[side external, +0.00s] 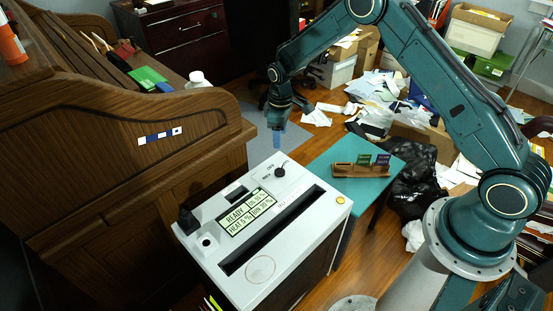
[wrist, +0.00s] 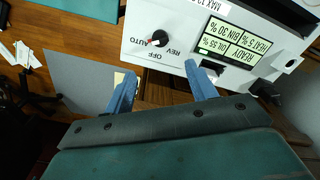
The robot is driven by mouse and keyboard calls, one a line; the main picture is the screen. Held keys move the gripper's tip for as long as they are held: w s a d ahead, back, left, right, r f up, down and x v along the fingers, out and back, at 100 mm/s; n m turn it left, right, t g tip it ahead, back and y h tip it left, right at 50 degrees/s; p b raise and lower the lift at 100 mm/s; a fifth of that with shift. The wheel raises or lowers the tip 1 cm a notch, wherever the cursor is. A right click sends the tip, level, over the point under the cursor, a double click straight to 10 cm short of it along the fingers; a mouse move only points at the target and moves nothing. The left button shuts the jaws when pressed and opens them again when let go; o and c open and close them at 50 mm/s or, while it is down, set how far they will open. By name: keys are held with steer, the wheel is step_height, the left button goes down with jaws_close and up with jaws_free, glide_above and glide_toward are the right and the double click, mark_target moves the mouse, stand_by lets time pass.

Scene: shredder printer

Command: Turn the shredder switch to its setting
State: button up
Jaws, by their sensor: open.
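The shredder switch is a round black knob (side external: 280,171) on the shredder's white top panel. In the wrist view the knob (wrist: 159,38) shows a reddish mark on its left side, and the labels OFF, REV and AUTO are printed around it. Which label it points at is hard to tell. My gripper (side external: 278,139) hangs above the knob, fingers down, apart from it. In the wrist view my gripper (wrist: 160,70) has its two blue fingers spread, with nothing between them and the knob beyond the gap.
A wooden roll-top desk (side external: 130,150) stands close on the left. A teal table (side external: 320,165) with a wooden holder (side external: 360,170) is on the right.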

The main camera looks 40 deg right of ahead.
mark_target(280, 168)
steer(key=shift+f, duration=0.1)
steer(key=shift+f, duration=6.75)
steer(key=shift+c, duration=0.3)
steer(key=c, duration=0.9)
